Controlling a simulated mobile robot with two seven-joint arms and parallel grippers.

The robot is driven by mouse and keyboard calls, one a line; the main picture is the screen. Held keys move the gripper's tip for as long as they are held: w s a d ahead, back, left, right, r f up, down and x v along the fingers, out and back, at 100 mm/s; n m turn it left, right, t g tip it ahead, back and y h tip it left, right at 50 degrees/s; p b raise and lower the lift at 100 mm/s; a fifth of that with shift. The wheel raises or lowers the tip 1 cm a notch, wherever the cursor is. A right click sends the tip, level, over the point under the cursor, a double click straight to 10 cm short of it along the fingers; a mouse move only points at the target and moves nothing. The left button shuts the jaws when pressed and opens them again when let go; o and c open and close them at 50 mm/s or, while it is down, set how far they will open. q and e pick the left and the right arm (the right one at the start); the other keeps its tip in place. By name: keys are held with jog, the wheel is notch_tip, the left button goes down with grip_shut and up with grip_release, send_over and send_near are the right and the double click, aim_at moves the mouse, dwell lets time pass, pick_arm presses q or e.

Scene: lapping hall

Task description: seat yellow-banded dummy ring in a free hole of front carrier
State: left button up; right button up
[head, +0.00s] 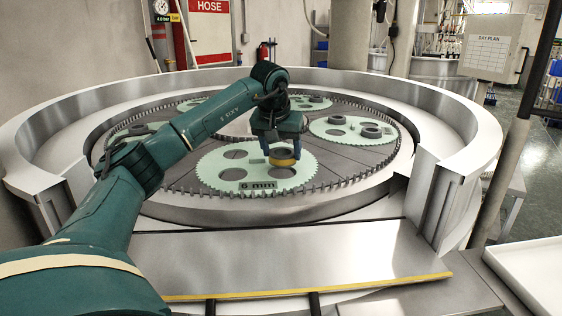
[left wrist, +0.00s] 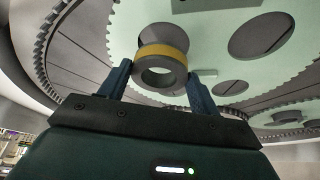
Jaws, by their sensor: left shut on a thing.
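The yellow-banded dummy ring (head: 284,161) is a dark grey ring with a yellow band. My left gripper (head: 281,156) is shut on it, fingers pointing down, over the right part of the front carrier (head: 213,168). In the left wrist view the ring (left wrist: 162,51) sits between the two fingertips (left wrist: 160,80), its opening clear. The front carrier is a pale green toothed disc marked "6 mm" with several round holes; a hole (head: 280,173) shows just below the ring. Whether the ring touches the carrier cannot be told. My right gripper is out of view.
Another green carrier (head: 330,131) at the right bears dark rings (head: 370,132); more carriers lie at the back and left. A toothed outer ring and high metal rim (head: 470,150) surround the plate. A yellow-edged metal ledge (head: 300,258) in front is clear.

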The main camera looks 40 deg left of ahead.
pick_arm(q)
jog(key=shift+o, duration=0.2)
jog(key=shift+f, duration=1.6)
jog(key=o, duration=1.3)
jog(key=v, duration=1.2)
